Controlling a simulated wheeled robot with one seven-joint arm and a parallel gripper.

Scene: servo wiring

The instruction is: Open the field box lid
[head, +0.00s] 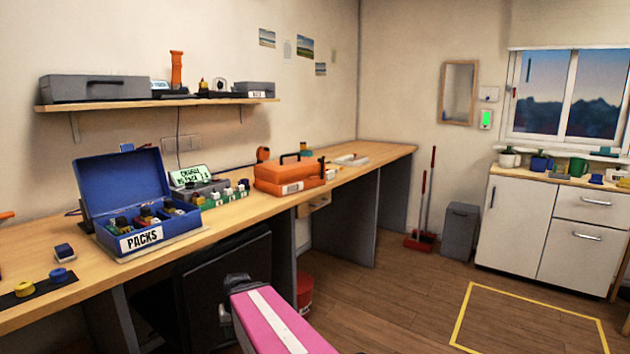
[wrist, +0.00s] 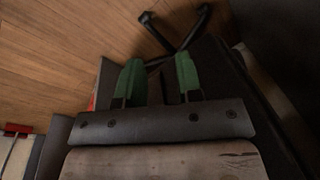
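An orange box (head: 285,175) with a dark handle on top and a pale label on its front sits on the wooden bench, its lid down. No readable text names it the field box. A blue box (head: 130,195) labelled PACKS stands to its left with its lid up and several small parts inside. In the wrist view my gripper (wrist: 158,68) has two green fingers apart with nothing between them. It points down over the floor and dark furniture, below and away from the boxes. In the head view my pink arm is at the lower middle; the fingers cannot be made out.
A charger with a lit green screen (head: 188,176) and several small coloured packs lie between the boxes. A black mat (head: 42,288) with small round parts is at the left. A shelf (head: 150,103) holds grey cases. A dark chair-like item (head: 225,280) stands under the bench.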

